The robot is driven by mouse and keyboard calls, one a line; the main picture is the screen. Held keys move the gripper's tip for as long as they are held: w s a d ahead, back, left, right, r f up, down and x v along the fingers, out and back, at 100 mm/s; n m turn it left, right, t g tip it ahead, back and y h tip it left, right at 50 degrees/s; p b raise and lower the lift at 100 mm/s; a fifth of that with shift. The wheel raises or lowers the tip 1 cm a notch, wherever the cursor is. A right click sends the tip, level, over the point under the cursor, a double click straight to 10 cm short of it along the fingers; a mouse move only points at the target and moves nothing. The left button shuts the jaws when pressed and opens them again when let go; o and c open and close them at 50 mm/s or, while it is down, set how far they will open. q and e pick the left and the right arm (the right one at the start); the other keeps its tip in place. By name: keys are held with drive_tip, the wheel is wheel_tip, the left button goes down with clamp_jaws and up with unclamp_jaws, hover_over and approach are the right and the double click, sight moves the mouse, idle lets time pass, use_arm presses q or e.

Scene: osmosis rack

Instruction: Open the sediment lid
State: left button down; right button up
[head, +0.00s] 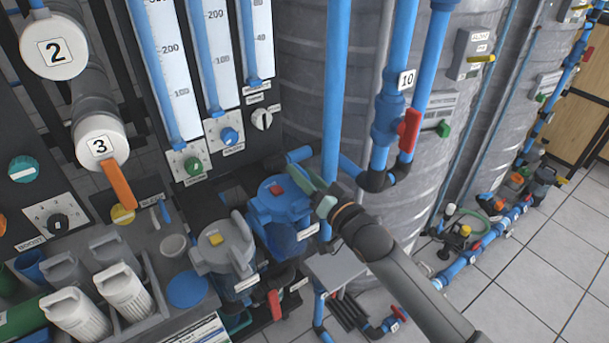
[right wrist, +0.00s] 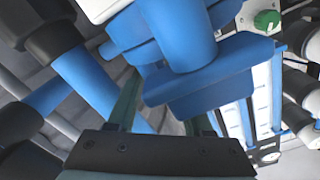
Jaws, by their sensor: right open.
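A blue filter housing (head: 284,238) with a blue lid (head: 268,204) and a small red button (head: 277,189) stands at the middle of the head view. A grey-white housing with a yellow button (head: 216,239) stands left of it. I cannot read which label says sediment. My right gripper (head: 312,189) is open at the right side of the blue lid. In the right wrist view, its two fingers (right wrist: 165,112) point toward a large blue part (right wrist: 210,82), close ahead; contact cannot be told. My left gripper is not in view.
A vertical blue pipe (head: 334,90) rises just behind my right gripper. A grey bench holds white cartridges (head: 122,295) and a blue disc (head: 187,290) at lower left. A small grey shelf (head: 335,268) sits below my right arm. Tiled floor (head: 540,265) lies open at right.

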clamp_jaws()
idle(0.4)
drive_tip(key=shift+s+a+f, duration=0.1)
drive_tip(key=shift+a+f, duration=0.05)
drive_tip(key=shift+f, duration=0.05)
idle(0.8)
